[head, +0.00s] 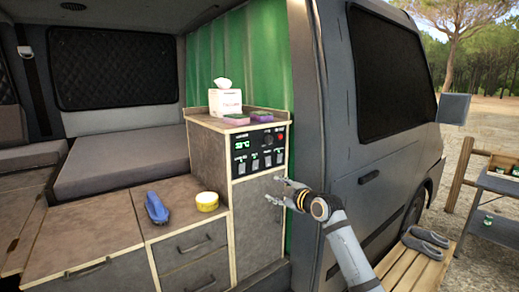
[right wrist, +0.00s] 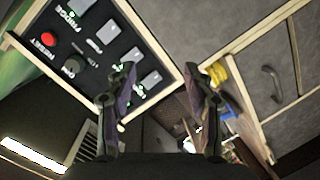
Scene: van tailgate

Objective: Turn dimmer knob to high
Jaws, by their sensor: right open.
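The black control panel (head: 257,151) is on the upper front of the cabinet beside the van's door pillar. It also shows upside down in the right wrist view (right wrist: 100,25). A dark round knob (right wrist: 72,68) sits near the red reset button (right wrist: 48,39); its pointer setting is too small to read. In the head view the knob (head: 268,139) is tiny. My right gripper (head: 273,190) is open and empty, in front of the cabinet door below the panel, apart from the knob. Its two fingers (right wrist: 160,80) are spread in the wrist view. My left gripper is not in view.
A blue brush (head: 156,208) and a yellow tub (head: 207,201) are on the lower counter. The van's pillar (head: 318,130) stands right of the panel.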

